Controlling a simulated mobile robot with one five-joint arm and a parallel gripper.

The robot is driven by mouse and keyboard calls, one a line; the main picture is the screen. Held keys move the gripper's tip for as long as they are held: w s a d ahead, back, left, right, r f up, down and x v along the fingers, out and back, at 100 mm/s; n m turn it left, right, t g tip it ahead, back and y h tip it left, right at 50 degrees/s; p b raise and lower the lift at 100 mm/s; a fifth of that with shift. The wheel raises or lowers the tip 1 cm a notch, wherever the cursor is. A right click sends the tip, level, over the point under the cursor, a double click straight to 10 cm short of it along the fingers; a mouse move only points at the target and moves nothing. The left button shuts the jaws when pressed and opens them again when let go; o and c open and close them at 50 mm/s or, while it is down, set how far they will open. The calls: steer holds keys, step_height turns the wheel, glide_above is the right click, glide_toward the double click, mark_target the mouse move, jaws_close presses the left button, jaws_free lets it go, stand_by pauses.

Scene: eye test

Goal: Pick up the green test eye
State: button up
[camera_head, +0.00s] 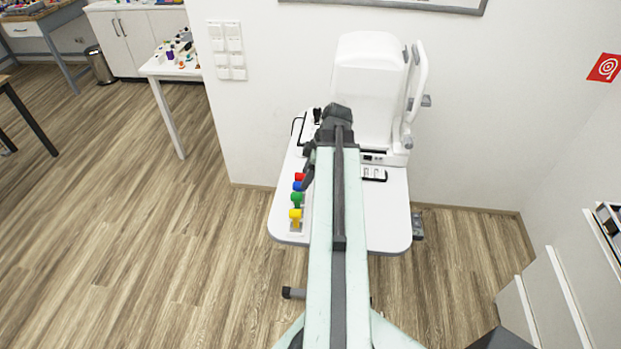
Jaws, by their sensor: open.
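The green test eye (297,198) stands in a row of coloured test eyes along the left side of a white table. It is between the blue test eye (298,186) behind it and the yellow test eye (295,214) in front. My arm reaches over the table, just right of the row. My gripper (308,178) is small and dark at the arm's left side, close to the red and blue test eyes. It is open, and I see nothing held in it. Its fingertips are hard to make out, and I cannot tell its height above the table.
The red test eye (299,176) stands at the row's far end. A white instrument (370,85) stands at the back of the white table (390,225), against the wall. My arm hides the table's middle. Another table (170,69) with small items is at the upper left. The floor on the left is clear.

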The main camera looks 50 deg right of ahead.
mark_target(298, 194)
steer(key=b+x, duration=0.4)
steer(key=x, duration=0.1)
steer(key=b+x, duration=0.5)
steer(key=shift+s+d, duration=0.1)
steer(key=shift+d, duration=0.15)
steer(key=c, duration=1)
steer(key=shift+o, duration=0.2)
steer(key=shift+r+p, duration=1.85)
steer(key=shift+r, duration=0.2)
